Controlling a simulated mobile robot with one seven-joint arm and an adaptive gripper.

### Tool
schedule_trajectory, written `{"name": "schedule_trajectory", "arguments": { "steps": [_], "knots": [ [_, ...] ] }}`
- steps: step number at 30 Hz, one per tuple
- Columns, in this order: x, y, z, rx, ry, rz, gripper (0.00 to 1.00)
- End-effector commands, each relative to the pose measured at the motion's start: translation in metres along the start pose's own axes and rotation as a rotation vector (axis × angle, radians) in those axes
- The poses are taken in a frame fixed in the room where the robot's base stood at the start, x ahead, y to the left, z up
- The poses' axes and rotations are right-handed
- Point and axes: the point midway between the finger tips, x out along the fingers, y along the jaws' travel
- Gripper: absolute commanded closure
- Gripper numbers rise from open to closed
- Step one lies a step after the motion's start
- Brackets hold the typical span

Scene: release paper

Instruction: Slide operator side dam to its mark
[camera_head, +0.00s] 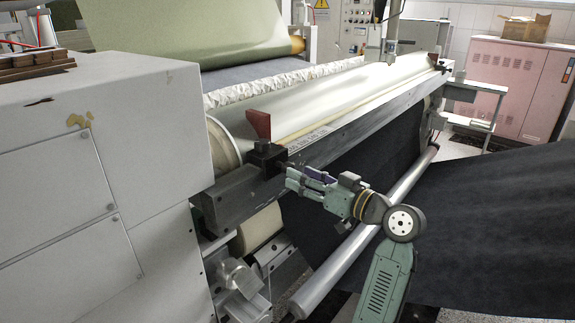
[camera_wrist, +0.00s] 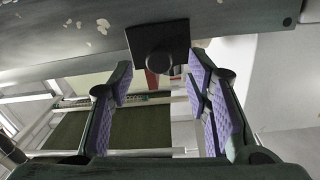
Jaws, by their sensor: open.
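The near side dam is a dark red plate (camera_head: 258,124) standing at the near end of the long roller, with a black clamp block (camera_head: 267,158) at its foot on the rail. I cannot tell from its looks whether it is the operator side one. In the wrist view the black block (camera_wrist: 158,47) is ahead of the fingers, with a red strip of the dam (camera_wrist: 152,80) below it. My gripper (camera_head: 293,178) is open and empty, just right of and below the block; its purple-padded fingers (camera_wrist: 160,85) lie either side of the block's line. A printed scale strip (camera_head: 308,140) runs beside the dam; no distinct mark is readable.
A second dark red dam (camera_head: 432,59) stands at the far end of the roller (camera_head: 350,85). The grey rail (camera_head: 350,122) runs between them. A grey machine housing (camera_head: 100,140) is at left. A lower metal roller (camera_head: 365,235) and dark sheet (camera_head: 490,220) lie below and right.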

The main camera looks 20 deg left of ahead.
Motion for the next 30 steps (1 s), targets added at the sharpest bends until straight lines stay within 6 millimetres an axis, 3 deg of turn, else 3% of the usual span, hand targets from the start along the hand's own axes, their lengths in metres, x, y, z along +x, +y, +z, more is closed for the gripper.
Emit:
{"name": "schedule_trajectory", "arguments": {
  "steps": [3, 10, 21, 30],
  "knots": [
    [0.024, -0.001, -0.002, 0.003, -0.001, -0.003, 0.55],
    [0.052, 0.0, -0.001, 0.001, 0.0, 0.0, 0.55],
    [0.058, 0.0, 0.0, 0.0, 0.0, 0.002, 0.55],
    [0.058, 0.0, 0.0, 0.0, 0.0, 0.001, 0.75]
  ]
}}
